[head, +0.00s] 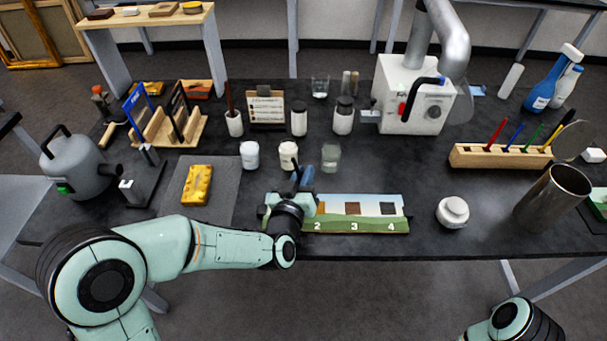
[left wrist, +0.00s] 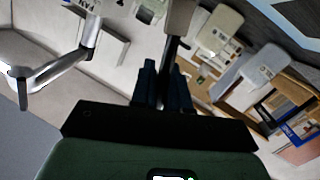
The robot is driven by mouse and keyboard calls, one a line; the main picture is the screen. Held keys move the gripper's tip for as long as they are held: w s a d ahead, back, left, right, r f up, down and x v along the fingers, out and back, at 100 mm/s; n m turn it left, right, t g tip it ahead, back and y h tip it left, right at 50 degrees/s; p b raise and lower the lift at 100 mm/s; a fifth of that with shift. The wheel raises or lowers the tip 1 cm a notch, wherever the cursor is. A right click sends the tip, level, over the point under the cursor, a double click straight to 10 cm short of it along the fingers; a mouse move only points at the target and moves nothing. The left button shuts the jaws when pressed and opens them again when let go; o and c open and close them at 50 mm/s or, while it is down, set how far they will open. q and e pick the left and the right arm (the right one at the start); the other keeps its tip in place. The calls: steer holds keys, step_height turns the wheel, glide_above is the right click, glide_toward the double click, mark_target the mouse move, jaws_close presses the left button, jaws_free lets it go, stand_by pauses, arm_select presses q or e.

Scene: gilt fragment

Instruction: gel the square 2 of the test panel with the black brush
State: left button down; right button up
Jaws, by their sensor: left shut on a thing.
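The test panel (head: 368,225) lies near the table's front edge, with a brown patch above number 3 and a dark patch above number 4. In the left wrist view the two dark fingers (left wrist: 164,88) are closed on a thin dark shaft, which looks like the black brush (left wrist: 170,50). The brush's tip is hidden in the head view. My right gripper is out of view; only part of that arm shows at the bottom right.
A wooden rack (head: 490,158) with several coloured brushes stands at the right. A yellow sponge-like block (head: 197,185) lies on a grey mat at left.

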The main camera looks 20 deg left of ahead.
arm_select(q)
steer(key=shift+f+b, duration=0.45)
steer(key=shift+b, duration=0.1)
stand_by(0.7)
